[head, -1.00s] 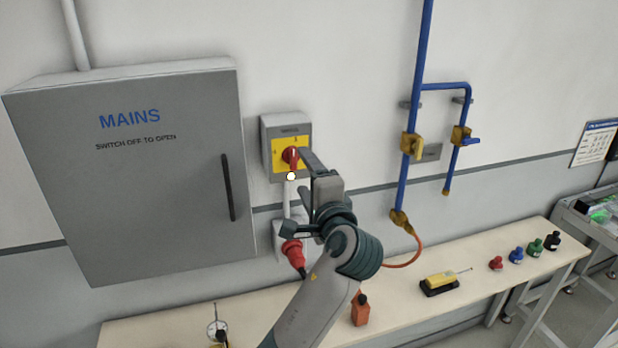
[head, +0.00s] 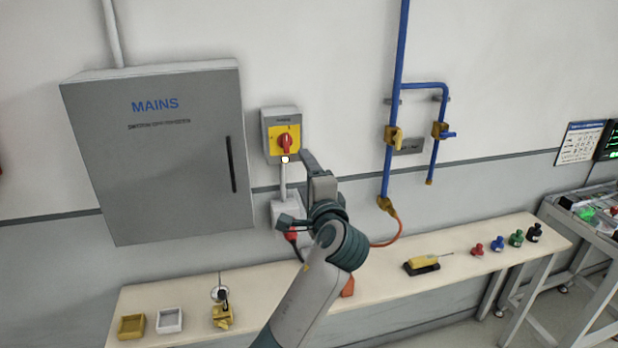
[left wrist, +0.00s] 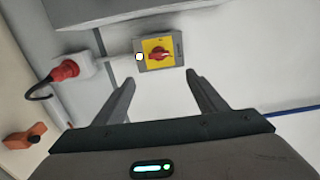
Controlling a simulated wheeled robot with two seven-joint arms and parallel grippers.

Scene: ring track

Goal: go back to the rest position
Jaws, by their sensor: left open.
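My left gripper (head: 297,188) is open and empty in front of the wall, just below and right of the rotary switch (head: 285,143). The switch is a grey box with a yellow plate and a red handle. In the left wrist view the switch (left wrist: 160,54) shows beyond the two spread fingers (left wrist: 163,95), apart from them. The red handle looks upright in the head view. My right gripper is in neither current view.
A grey MAINS cabinet (head: 160,165) hangs left of the switch. A red plug (left wrist: 66,70) sits in a socket below the switch. Blue pipes (head: 396,90) with yellow valves run on the right. The bench (head: 370,292) carries two small trays, a yellow tool and several coloured knobs.

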